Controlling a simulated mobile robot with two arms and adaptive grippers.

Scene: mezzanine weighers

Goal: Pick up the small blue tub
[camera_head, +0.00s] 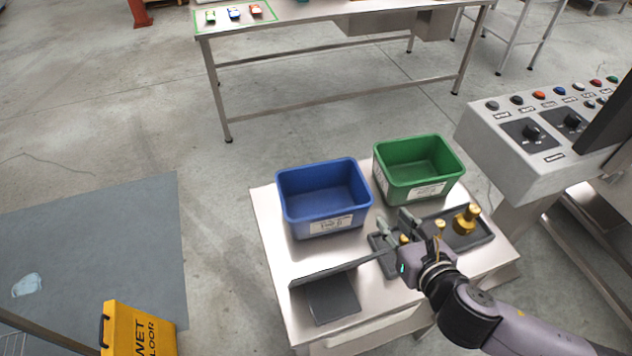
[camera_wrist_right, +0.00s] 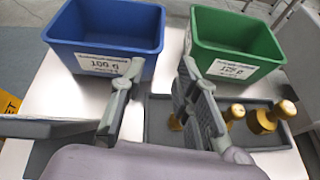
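The small blue tub (camera_head: 322,196) stands upright on the left of a small steel table. It is empty and has a white label on its front; in the wrist view it is at the upper left (camera_wrist_right: 104,30). My right gripper (camera_head: 394,222) is over the table, in front of and to the right of the blue tub and apart from it. In the wrist view its two fingers (camera_wrist_right: 162,66) are spread with nothing between them. My left gripper is not in view.
A green tub (camera_head: 418,170) stands right of the blue one. A dark tray (camera_head: 476,243) with brass weights (camera_head: 465,220) lies under my right gripper. A dark scale-like plate (camera_head: 331,298) is at the table's front. A button console (camera_head: 520,160) is right; a yellow wet-floor sign (camera_head: 138,328) is lower left.

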